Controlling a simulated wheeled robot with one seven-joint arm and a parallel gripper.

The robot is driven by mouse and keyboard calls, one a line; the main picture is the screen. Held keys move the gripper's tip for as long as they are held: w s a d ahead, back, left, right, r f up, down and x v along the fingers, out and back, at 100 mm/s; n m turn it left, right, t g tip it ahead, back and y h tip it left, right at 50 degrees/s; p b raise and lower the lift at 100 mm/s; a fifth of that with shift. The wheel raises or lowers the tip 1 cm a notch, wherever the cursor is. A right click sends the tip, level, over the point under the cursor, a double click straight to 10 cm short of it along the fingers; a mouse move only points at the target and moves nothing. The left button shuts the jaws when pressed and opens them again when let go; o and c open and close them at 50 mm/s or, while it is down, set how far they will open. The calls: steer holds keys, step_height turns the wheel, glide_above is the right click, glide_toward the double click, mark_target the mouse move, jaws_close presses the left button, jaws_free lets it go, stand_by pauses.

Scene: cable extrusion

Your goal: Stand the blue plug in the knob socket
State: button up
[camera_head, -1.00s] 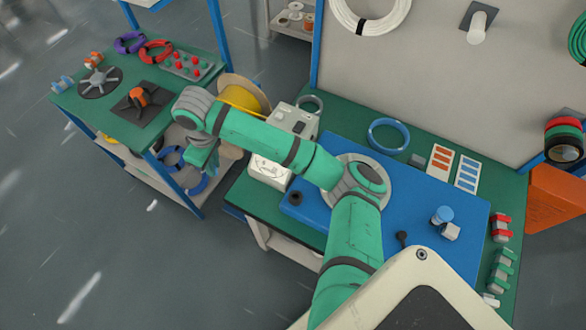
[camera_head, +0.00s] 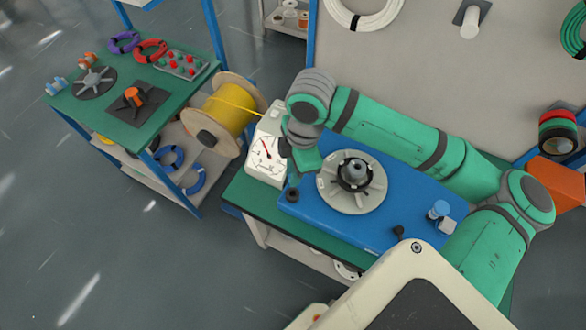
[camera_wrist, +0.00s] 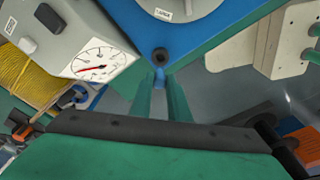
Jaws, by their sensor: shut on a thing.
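My gripper (camera_wrist: 160,88) is shut on the blue plug (camera_wrist: 159,77), of which only a small piece shows between the fingertips in the wrist view. A round black socket with a dark hole (camera_wrist: 160,56), which looks like the knob socket, sits at the corner of the blue panel (camera_wrist: 195,35), just beyond the plug in that view. In the head view the same black socket (camera_head: 292,195) is at the panel's left front corner. My gripper (camera_head: 296,178) points down close above or beside it. I cannot tell whether plug and socket touch.
A white gauge box (camera_head: 264,150) stands close left of my gripper, with a yellow cable spool (camera_head: 229,112) behind it. A grey disc (camera_head: 352,181) with a dark centre sits on the panel. A blue-capped part (camera_head: 439,210) and a black knob (camera_head: 398,231) are further right.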

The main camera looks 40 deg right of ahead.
steer(key=shift+f, duration=2.7)
steer(key=shift+f, duration=0.2)
steer(key=shift+f, duration=0.85)
steer(key=shift+w+f, duration=0.1)
steer(key=shift+f, duration=0.3)
steer(key=o, duration=0.9)
steer(key=shift+r, duration=4)
